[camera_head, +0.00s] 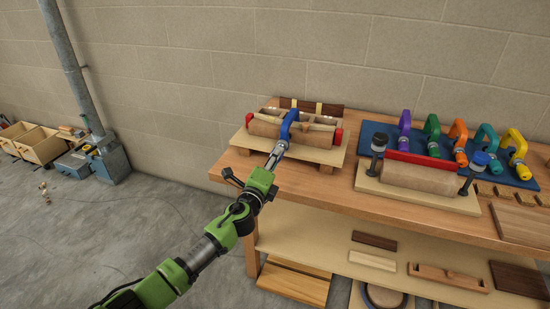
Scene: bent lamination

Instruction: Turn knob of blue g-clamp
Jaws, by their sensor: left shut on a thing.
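The blue g-clamp (285,128) sits on the wooden bending form (264,128) at the left part of the workbench. Its arched frame reaches over the near side of the form. My left arm comes in from the lower left, and my left gripper (277,153) is at the clamp's lower near end, shut on its knob. The fingers hide the knob, so its turn cannot be seen. My right gripper is not in view.
Purple, green, orange, teal and yellow clamps stand on a blue board (376,129) at the right. A second form (418,179) with a red strip lies in front of them. The workbench (340,197) has a lower shelf with wood pieces. Open floor lies left.

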